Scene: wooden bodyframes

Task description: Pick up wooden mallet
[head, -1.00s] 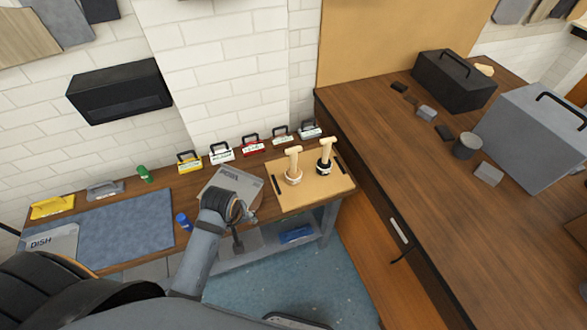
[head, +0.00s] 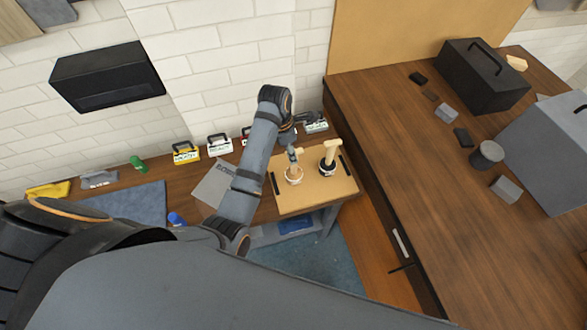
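Two pale wooden mallets stand upright in round holders on a light wooden tray (head: 315,198). The right mallet (head: 331,152) has a dark holder and shows clearly. The left mallet (head: 295,173) has a light holder, and its upper part is partly covered by my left gripper (head: 293,156). The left gripper points down at this mallet's head. It is small and partly hidden by the wrist, so I cannot tell whether its fingers are open or touch the mallet. My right gripper is not in view.
Several small labelled cases, such as a yellow one (head: 186,152), line the wall behind the tray. A grey board (head: 212,186) lies left of the tray, partly behind my arm. A higher brown bench (head: 420,170) with toolboxes stands to the right.

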